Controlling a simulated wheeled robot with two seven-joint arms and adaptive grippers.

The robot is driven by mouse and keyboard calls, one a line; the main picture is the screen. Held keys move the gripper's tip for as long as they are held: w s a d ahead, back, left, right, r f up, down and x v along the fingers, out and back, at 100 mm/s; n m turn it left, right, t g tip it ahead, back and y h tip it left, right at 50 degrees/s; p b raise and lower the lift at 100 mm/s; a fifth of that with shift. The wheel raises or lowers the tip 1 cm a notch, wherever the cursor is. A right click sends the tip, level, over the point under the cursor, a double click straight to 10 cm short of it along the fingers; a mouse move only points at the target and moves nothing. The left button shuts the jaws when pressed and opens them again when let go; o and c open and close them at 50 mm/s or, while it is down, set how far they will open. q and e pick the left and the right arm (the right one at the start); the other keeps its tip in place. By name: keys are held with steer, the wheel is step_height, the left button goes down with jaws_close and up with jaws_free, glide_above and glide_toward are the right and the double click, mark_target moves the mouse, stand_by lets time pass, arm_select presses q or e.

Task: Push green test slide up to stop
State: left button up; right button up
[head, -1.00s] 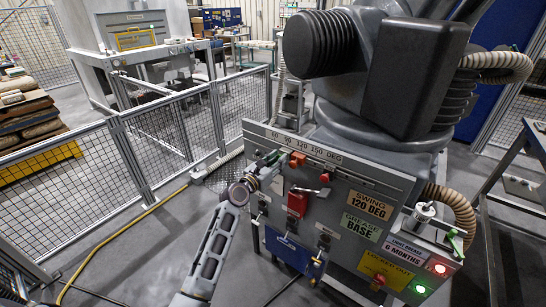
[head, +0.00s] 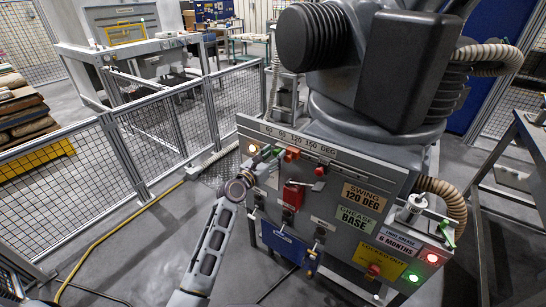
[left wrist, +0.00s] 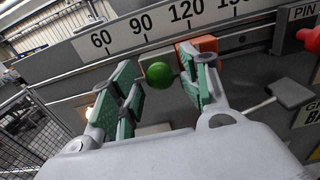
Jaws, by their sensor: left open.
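A round green knob (left wrist: 159,75) shows in the left wrist view, in front of the panel just below the printed scale. My left gripper (head: 268,155) is at the upper left of the grey panel in the head view. Its green-padded fingers are open, one on each side of the knob; I cannot tell whether they touch it. An orange block (left wrist: 205,46) sits at the right finger's tip, under the 120 mark; it also shows in the head view (head: 292,154). The knob's stem and slot are mostly hidden. My right gripper is not in view.
The grey panel (head: 330,215) carries a red lever (head: 293,194), labels and other controls. A big dark robot arm (head: 400,70) rises behind. A mesh fence (head: 75,175) runs left.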

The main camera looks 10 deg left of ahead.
arm_select(q)
steer(key=v, duration=0.8)
stand_by(0.7)
steer(key=shift+m, duration=0.3)
stand_by(0.4)
